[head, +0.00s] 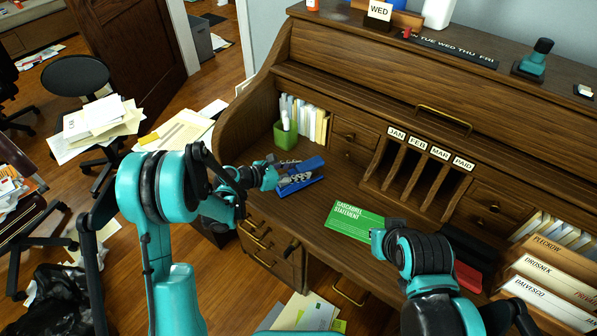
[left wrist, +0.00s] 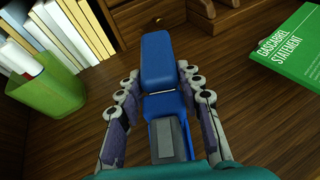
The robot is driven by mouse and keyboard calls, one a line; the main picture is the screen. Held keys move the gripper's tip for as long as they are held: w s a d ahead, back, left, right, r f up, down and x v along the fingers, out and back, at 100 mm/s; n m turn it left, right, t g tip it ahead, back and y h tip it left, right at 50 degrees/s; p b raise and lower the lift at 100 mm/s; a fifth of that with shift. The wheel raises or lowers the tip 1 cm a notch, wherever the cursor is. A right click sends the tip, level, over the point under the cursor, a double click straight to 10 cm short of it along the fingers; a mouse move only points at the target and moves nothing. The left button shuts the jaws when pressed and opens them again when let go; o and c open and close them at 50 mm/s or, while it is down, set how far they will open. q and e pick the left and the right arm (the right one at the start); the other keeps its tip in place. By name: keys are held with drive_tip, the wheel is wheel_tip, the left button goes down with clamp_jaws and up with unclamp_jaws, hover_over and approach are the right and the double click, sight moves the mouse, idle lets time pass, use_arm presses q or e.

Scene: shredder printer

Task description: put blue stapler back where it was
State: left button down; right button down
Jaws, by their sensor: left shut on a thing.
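The blue stapler (head: 302,166) is at the left part of the desk top, in front of the green cup. In the left wrist view the stapler (left wrist: 157,62) lies lengthwise between the fingers of my left gripper (left wrist: 160,92), its blue end reaching past the fingertips. In the head view my left gripper (head: 285,178) is shut on it, close over the desk surface; I cannot tell whether the stapler touches the wood. My right arm shows at lower right in the head view; its gripper fingers cannot be made out clearly.
A green cup (head: 286,135) with pens stands behind the stapler, beside upright papers. A green Gascabel Statement booklet (head: 352,221) lies to the right. Labelled slots (head: 424,175) stand at the back, folders (head: 552,277) at the right. Bare wood lies between stapler and booklet.

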use_arm(q)
drive_tip(key=shift+f, duration=0.1)
drive_tip(key=c, duration=1)
unclamp_jaws()
